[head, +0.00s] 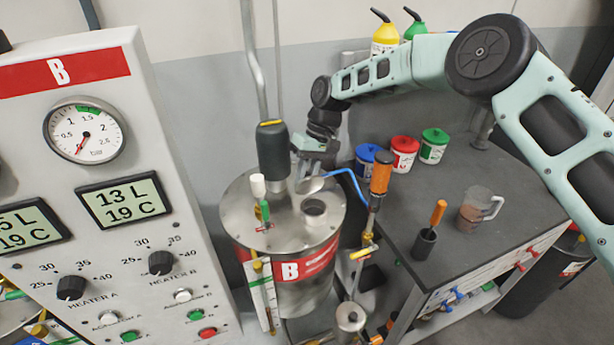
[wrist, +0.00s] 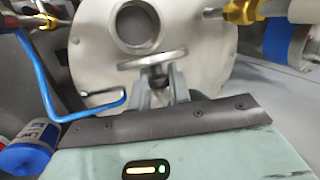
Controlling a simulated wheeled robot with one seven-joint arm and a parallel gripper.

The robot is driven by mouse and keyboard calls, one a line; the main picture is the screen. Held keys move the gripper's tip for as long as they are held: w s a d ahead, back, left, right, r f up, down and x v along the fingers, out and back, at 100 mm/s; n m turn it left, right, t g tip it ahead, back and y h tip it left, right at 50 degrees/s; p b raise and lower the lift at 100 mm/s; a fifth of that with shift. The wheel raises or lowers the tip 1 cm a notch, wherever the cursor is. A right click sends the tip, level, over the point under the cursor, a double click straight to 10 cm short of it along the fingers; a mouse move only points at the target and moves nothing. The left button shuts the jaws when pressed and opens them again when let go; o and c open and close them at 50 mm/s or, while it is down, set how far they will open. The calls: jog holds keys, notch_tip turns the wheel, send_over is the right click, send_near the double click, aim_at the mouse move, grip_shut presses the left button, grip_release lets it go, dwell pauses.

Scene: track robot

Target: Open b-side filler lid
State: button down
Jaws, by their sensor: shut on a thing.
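The B-side tank (head: 235,213) is a steel drum with a red band marked B. Its round filler opening (head: 314,208) is uncovered and dark inside; it also shows at the top of the wrist view (wrist: 136,24). The filler lid (head: 309,185) is a small steel disc, raised and tilted up behind the opening. In the wrist view the lid (wrist: 152,60) shows nearly edge-on. My gripper (head: 308,170) is shut on the lid, with its fingers (wrist: 160,84) at the near side of the disc. The exact contact and the hinge are hidden.
A dark motor (head: 272,150) stands on the tank left of my gripper. A white-topped valve (head: 259,187) and an orange-handled fitting (head: 380,173) stand close by. A blue hose (head: 350,178) runs right of the lid. The bench (head: 440,215) holds several coloured tubs and a jug.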

jog(key=shift+w, duration=0.1)
dwell(0.3)
jog(key=c, duration=1.3)
grip_release()
jog(key=shift+a+f, duration=0.1)
jog(key=b+v, duration=0.4)
jog(key=v, duration=1.3)
jog(key=shift+w, duration=0.4)
